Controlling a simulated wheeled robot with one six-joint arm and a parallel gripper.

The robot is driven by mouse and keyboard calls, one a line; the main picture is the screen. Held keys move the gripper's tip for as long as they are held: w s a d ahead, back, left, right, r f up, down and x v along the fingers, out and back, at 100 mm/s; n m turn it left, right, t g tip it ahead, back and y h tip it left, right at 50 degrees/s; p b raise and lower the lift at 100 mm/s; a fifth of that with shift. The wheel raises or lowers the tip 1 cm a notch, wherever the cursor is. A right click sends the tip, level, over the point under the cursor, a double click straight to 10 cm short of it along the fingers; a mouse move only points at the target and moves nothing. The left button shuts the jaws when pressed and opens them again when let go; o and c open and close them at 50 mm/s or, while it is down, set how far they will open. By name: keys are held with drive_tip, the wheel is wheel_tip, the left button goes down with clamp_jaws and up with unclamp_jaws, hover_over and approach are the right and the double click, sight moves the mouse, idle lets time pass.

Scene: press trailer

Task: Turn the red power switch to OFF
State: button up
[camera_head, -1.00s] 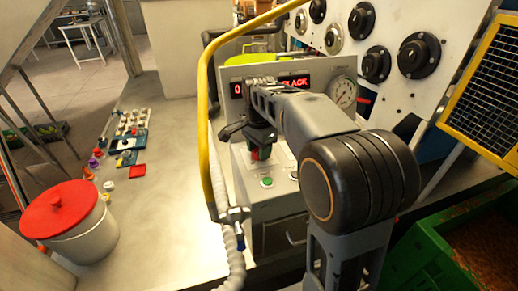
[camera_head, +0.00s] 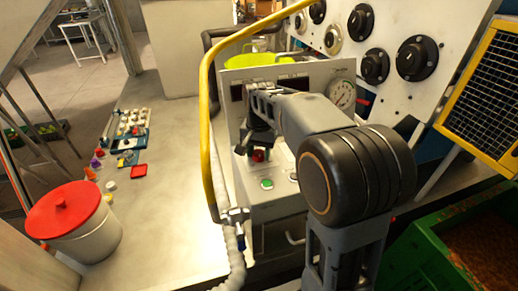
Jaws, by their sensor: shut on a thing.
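The red power switch (camera_head: 258,156) sits on the sloping front panel of the grey press control box (camera_head: 262,210). My gripper (camera_head: 260,148) points down at the switch from above and is shut on it. The fingers and wrist hide part of the switch, and I cannot read any ON or OFF mark beside it. The display (camera_head: 292,84) on the upright panel behind is dark, with no red characters lit.
A green button (camera_head: 267,183) lies on the panel just in front of the switch. A round gauge (camera_head: 341,94) is at the upper right. A yellow bent tube (camera_head: 205,120) and a white hose (camera_head: 235,265) run along the box's left side.

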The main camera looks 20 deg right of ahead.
sight(259, 153)
drive_tip(key=n+p, duration=0.1)
drive_tip(key=n, duration=0.4)
drive_tip(key=shift+r, duration=0.1)
drive_tip(key=n+p, duration=0.1)
drive_tip(key=n, duration=0.4)
drive_tip(key=shift+n, duration=0.4)
idle(0.3)
drive_tip(key=o, duration=0.9)
wheel_tip(259, 153, up, 14)
drive_tip(key=shift+f, duration=0.15)
drive_tip(key=shift+s, duration=0.1)
idle(0.4)
